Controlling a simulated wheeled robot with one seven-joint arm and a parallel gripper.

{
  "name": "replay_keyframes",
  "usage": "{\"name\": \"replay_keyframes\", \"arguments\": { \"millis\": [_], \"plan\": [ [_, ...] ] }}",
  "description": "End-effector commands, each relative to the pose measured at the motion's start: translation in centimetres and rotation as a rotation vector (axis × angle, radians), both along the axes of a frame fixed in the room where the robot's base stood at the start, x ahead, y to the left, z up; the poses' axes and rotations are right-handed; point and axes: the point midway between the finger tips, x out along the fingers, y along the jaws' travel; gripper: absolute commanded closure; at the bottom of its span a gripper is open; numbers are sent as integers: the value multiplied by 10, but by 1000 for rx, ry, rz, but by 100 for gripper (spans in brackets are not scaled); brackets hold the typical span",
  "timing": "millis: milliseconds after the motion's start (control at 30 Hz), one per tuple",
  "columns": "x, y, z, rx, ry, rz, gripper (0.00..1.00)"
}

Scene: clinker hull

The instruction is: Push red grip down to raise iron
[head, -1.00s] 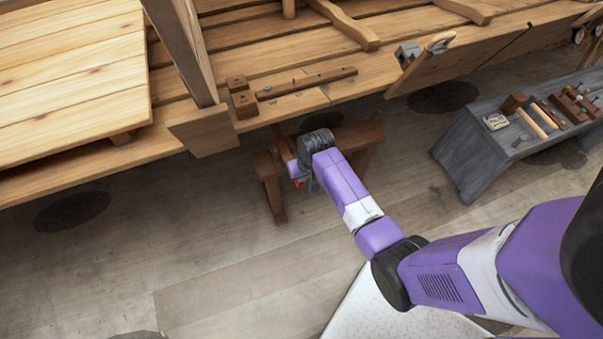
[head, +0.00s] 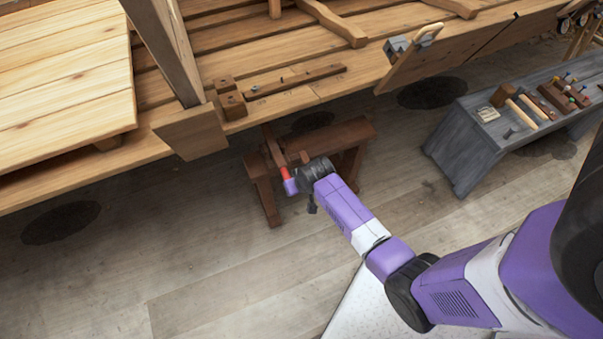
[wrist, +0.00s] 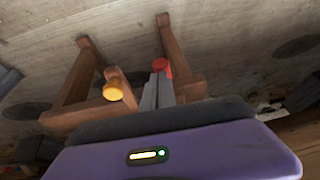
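The red grip (head: 286,174) is at the near end of a wooden lever (head: 274,148) by a brown trestle, under the hull's edge. In the wrist view the red grip (wrist: 162,68) shows as a red round end at my fingertips. My gripper (wrist: 157,82) has its two grey fingers side by side, looking shut, with nothing visible between them. I cannot tell whether they touch the grip. In the head view my dark wrist (head: 318,170) is just right of the grip and partly hides the trestle. I cannot make out the iron with certainty.
The brown trestle (head: 340,134) stands close around my gripper. An orange-yellow knob (wrist: 113,90) is on it, left of my fingers. The hull planking (head: 300,98) overhangs behind. A grey bench (head: 470,140) with tools stands right. The floor in front (head: 210,260) is clear.

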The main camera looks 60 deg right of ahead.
Motion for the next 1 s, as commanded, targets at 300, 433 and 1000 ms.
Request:
{"name": "replay_keyframes", "arguments": {
  "millis": [300,433,1000],
  "plan": [
    [3,-1,47,-2,-4,2,100],
    [-6,3,70,-3,-5,1,100],
    [-32,16,128,-1,-4,1,100]
  ]
}}
